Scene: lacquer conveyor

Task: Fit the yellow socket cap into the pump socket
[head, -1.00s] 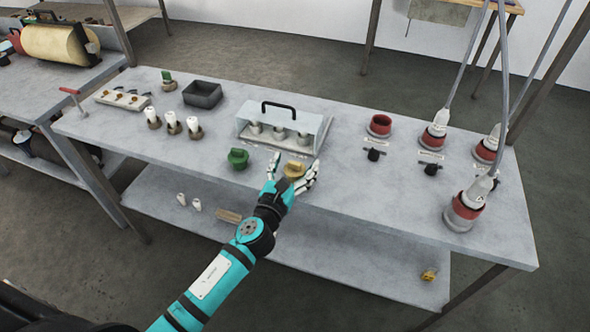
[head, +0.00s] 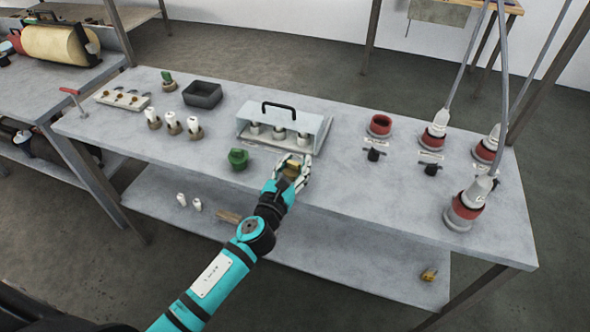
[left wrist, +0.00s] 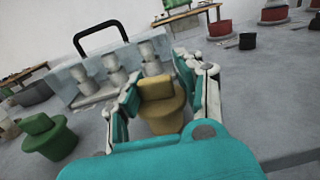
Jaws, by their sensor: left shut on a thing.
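The yellow socket cap (left wrist: 162,112) stands on the table near its front edge. My left gripper (head: 292,170) is shut around it, with fingers on both sides in the left wrist view (left wrist: 160,95). The gripper hides most of the cap in the head view. One open red socket (head: 380,125) sits on the right half of the table with no plug in it. Other red sockets (head: 433,138) further right have grey-white plugs with cables in them. Which one is the pump socket I cannot tell, as the labels are too small. My right gripper is not in view.
A green cap (head: 238,159) stands left of my gripper. A clear box with a black handle (head: 283,127) is just behind. Black knobs (head: 374,154) sit in front of the sockets. Another yellow piece (head: 428,275) lies on the lower shelf. Table space between gripper and sockets is clear.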

